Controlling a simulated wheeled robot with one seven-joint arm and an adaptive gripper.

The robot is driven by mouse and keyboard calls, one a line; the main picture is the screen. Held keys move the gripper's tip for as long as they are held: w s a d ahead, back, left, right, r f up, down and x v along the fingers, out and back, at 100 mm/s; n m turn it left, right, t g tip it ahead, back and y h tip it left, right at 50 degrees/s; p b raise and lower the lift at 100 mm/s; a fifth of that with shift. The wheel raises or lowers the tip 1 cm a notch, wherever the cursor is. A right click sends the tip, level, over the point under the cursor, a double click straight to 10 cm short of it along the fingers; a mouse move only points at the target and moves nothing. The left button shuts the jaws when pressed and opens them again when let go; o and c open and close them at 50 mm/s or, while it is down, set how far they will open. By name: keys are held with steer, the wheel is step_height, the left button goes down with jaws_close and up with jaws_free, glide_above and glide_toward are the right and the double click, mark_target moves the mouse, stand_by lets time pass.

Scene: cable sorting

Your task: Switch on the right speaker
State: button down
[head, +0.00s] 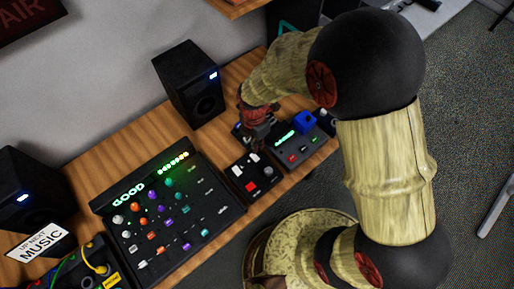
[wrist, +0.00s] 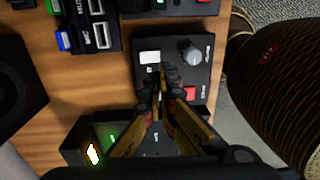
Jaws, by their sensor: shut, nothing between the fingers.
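The right speaker (head: 190,85) is a black box at the back of the desk, and a small blue-white light (head: 213,75) glows on its front. The left speaker (head: 28,190) stands at the far left edge with a similar lit light. My gripper (head: 262,125) is to the right of the right speaker, low over the small devices. In the wrist view my gripper (wrist: 165,80) has its fingers together, empty, over a small black box (wrist: 200,75) with a white switch (wrist: 150,57), a grey knob (wrist: 193,57) and a red button (wrist: 190,93). The fingers hide part of the box; I cannot tell whether they touch it.
A mixing console (head: 170,215) with many coloured knobs and a display reading "GOOD" fills the desk's middle. A black control box (head: 250,178) sits beside it. A blue plug (head: 303,121) and further devices lie close to my gripper. A white "MUSIC" sign (head: 37,242) stands at front left.

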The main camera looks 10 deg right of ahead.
steer(key=r, duration=0.5)
steer(key=shift+s+d+p, duration=0.25)
steer(key=shift+p, duration=0.15)
